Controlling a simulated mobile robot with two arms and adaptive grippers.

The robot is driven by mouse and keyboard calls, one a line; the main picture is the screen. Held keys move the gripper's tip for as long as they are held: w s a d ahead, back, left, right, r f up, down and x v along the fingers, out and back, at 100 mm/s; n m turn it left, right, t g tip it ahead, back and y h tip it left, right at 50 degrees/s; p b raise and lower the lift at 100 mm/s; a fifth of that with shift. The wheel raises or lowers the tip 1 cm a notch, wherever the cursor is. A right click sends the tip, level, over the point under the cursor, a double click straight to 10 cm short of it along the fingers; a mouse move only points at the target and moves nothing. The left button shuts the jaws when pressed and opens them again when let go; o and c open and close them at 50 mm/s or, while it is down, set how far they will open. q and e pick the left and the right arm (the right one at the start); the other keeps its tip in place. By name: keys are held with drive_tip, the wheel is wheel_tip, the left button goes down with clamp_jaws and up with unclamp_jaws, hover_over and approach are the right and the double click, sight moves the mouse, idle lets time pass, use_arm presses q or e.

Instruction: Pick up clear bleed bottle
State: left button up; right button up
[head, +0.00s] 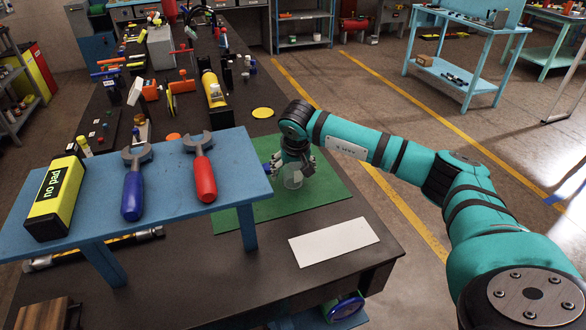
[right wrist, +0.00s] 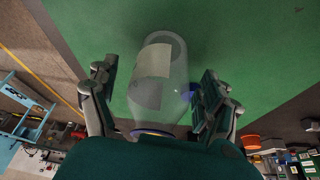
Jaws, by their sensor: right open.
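The clear bleed bottle (head: 293,179) stands on the green mat (head: 325,196), see-through and partly hidden by my right gripper in the head view. In the right wrist view the bottle (right wrist: 158,85) shows a pale label and a blue part near its neck. My right gripper (head: 292,163) is over the bottle from above. In the right wrist view its open fingers (right wrist: 155,90) are on either side of the bottle, with a gap visible on the left; contact on the right I cannot tell. My left gripper is not in view.
A white sheet (head: 334,242) lies in front.

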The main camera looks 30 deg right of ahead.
drive_tip(key=shift+c, duration=0.2)
drive_tip(key=c, duration=1.2)
drive_tip(key=shift+r, duration=0.15)
